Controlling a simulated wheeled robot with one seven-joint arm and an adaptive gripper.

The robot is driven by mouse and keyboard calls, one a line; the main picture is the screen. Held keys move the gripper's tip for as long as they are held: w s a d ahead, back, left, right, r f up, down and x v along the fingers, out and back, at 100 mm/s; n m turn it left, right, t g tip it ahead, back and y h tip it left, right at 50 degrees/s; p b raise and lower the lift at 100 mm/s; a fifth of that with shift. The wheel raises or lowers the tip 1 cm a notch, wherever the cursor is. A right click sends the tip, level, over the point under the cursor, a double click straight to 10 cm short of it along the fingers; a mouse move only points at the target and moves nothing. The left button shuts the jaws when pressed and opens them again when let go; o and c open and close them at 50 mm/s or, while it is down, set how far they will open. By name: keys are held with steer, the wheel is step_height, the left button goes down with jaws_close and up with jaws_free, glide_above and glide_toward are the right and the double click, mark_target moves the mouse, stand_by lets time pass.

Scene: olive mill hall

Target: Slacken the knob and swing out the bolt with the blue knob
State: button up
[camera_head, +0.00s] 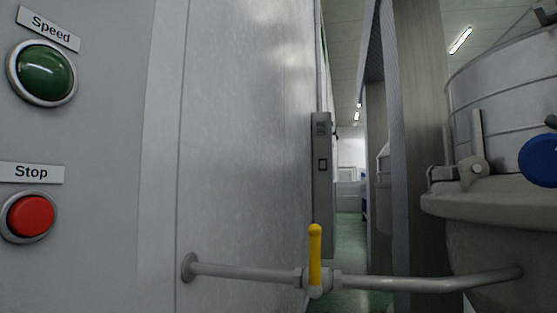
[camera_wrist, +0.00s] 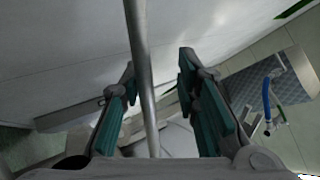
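In the head view a blue knob (camera_head: 541,160) shows at the right edge, cut off by the frame. It sits beside the lid rim of a grey round vessel (camera_head: 490,245). A grey bolt or clamp (camera_head: 474,160) stands upright at the vessel's rim, left of the knob; I cannot tell how the two are joined. My gripper (camera_wrist: 158,66) shows only in the wrist view. Its two teal-padded fingers are apart, with a grey pipe (camera_wrist: 142,60) seen running through the gap. I see no contact. A slim blue part (camera_wrist: 266,100) shows at right; I cannot tell what it is.
A metal cabinet with a green Speed button (camera_head: 42,73) and a red Stop button (camera_head: 31,215) fills the left. A pipe (camera_head: 245,273) with a yellow valve lever (camera_head: 315,255) crosses low to the vessel. A narrow aisle (camera_head: 347,235) lies behind.

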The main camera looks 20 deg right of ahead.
steer(key=v, duration=1.2)
